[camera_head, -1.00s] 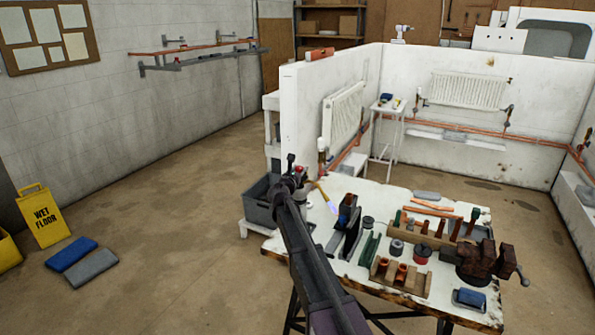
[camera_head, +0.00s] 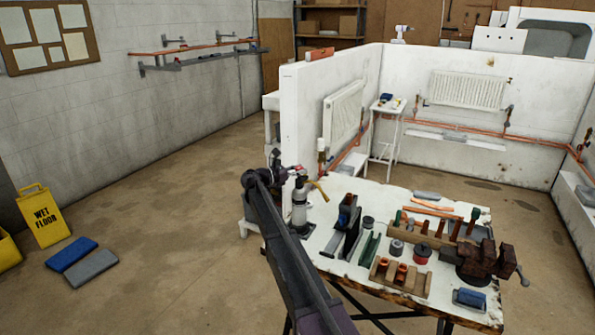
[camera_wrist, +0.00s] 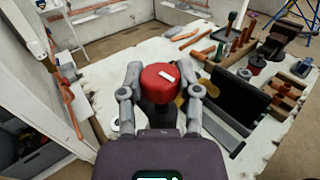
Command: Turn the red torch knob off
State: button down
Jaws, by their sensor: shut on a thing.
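The torch (camera_head: 299,208) stands upright at the left end of the workbench, with a pale cylinder body and a brass nozzle (camera_head: 319,191) pointing down to the right. In the wrist view its round red knob (camera_wrist: 152,84) has a white mark that lies slightly tilted across the top. My gripper (camera_wrist: 160,70) is shut on the red knob, one finger on each side. In the head view my gripper (camera_head: 284,169) reaches the torch top from the left. No flame shows at the nozzle now. The torch body is mostly hidden below the knob in the wrist view.
The workbench (camera_head: 340,262) holds a dark upright holder (camera_head: 347,215), a wooden tool rack (camera_head: 425,236), copper fittings in a block (camera_head: 400,276) and a rusty vise (camera_head: 488,262). A white partition wall stands behind. A yellow wet floor sign (camera_head: 43,215) stands on open floor at left.

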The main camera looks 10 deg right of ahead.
jog(key=shift+m+g, duration=0.6)
jog(key=shift+g, duration=0.3)
jog(key=shift+c, duration=1.4)
grip_release()
jog(key=s+a, duration=0.2)
jog(key=a, duration=0.9)
jog(key=shift+a, duration=0.4)
